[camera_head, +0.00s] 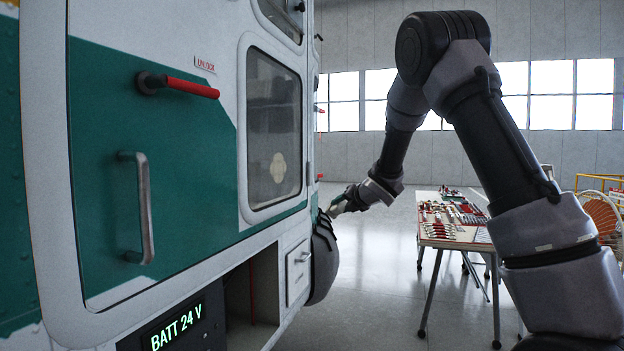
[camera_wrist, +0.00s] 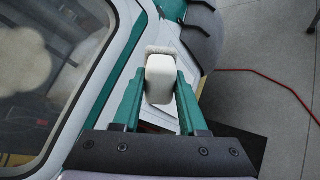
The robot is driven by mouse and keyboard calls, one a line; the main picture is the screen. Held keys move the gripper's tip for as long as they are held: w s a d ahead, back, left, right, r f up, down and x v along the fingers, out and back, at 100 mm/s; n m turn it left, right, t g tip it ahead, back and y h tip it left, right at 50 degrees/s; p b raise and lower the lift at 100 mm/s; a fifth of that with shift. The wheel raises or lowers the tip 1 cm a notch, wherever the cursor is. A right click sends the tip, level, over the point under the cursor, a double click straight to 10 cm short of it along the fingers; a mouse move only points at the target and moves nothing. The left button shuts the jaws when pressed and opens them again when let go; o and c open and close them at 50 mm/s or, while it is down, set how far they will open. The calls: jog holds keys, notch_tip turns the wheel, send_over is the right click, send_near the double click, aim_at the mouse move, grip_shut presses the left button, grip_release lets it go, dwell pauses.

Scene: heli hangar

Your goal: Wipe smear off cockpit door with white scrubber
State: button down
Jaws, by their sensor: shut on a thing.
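The cockpit door (camera_head: 241,160) is the white and green panel with a rounded window. A pale cream smear (camera_head: 278,167) lies low on its window glass; it also shows as blurry blotches at the upper left of the wrist view (camera_wrist: 25,52). My gripper (camera_head: 340,205) is beyond the door's right edge, lower than the smear and apart from the glass. In the wrist view its green fingers (camera_wrist: 160,84) are shut on the white scrubber (camera_wrist: 160,72), a block with a bristly far end. The scrubber is hard to make out in the head view.
A dark rounded bulge (camera_head: 322,262) sits below my gripper. A tool table (camera_head: 455,222) stands to the right. A red cable (camera_wrist: 275,82) crosses the floor.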

jog(key=s+a+r+n+g+y, duration=0.6)
jog(key=s+a+r+n+y, duration=0.3)
jog(key=a+r+y, duration=0.15)
jog(key=shift+y, duration=0.45)
jog(key=shift+f+x, duration=0.15)
jog(key=shift+x, duration=1.15)
jog(key=shift+f+x, duration=0.15)
jog(key=shift+x, duration=1.2)
jog(key=shift+x, duration=0.8)
jog(key=shift+w+d, duration=1.25)
jog(key=shift+w, duration=2.2)
jog(key=shift+w+d, duration=1.25)
jog(key=shift+w, duration=2.2)
jog(key=s+a+r, duration=0.2)
jog(key=s+a, duration=0.1)
jog(key=s, duration=0.7)
jog(key=shift+s+a, duration=0.25)
jog(key=shift+a, duration=0.05)
